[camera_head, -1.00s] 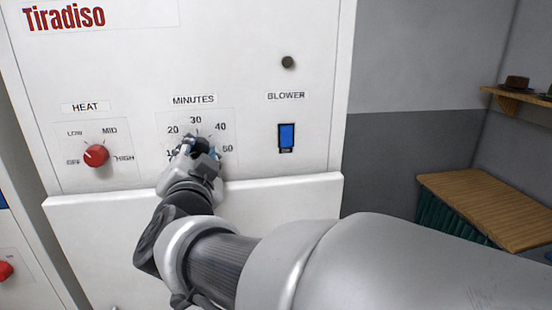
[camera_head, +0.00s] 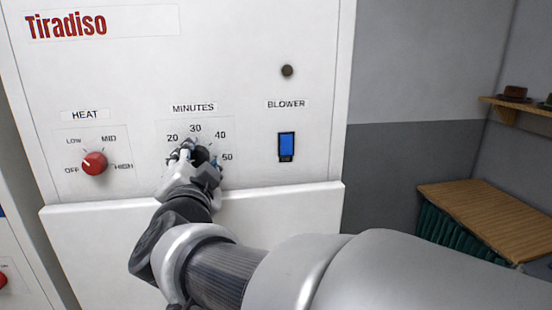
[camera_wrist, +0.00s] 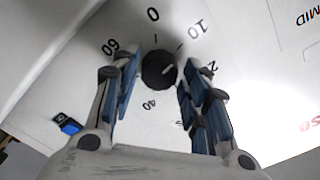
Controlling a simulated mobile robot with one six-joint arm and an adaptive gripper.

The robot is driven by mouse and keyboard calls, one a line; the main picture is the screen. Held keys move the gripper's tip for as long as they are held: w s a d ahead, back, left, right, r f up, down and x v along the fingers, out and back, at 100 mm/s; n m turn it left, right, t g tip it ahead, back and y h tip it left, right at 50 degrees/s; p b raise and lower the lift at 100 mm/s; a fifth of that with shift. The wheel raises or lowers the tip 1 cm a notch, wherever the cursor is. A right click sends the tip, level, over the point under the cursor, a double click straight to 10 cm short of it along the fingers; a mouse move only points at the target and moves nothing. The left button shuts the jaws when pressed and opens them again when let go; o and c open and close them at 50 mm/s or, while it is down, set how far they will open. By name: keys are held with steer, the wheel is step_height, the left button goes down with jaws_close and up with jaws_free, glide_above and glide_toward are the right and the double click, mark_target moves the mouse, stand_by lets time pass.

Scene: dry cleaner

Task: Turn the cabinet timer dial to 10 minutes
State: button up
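The timer dial is a round black knob (camera_wrist: 158,70) with a short white mark. In the wrist view the mark points to the upper right, roughly toward the 10 and 20 side; its exact reading is unclear. The printed 0, 10 and 60 show around it. My gripper (camera_wrist: 159,82) has its blue-padded fingers on either side of the knob, with narrow gaps that look open; contact is not clear. In the head view my gripper (camera_head: 200,158) covers much of the MINUTES dial and hides the 10 label.
On the white cabinet panel (camera_head: 240,60), a red HEAT knob (camera_head: 95,163) is left of the dial and a blue BLOWER switch (camera_head: 286,146) is right. A ledge (camera_head: 270,195) juts out below. A wooden-topped table (camera_head: 490,210) stands at the right.

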steer(key=shift+o, duration=0.9)
steer(key=v, duration=1.2)
steer(key=shift+f, duration=0.1)
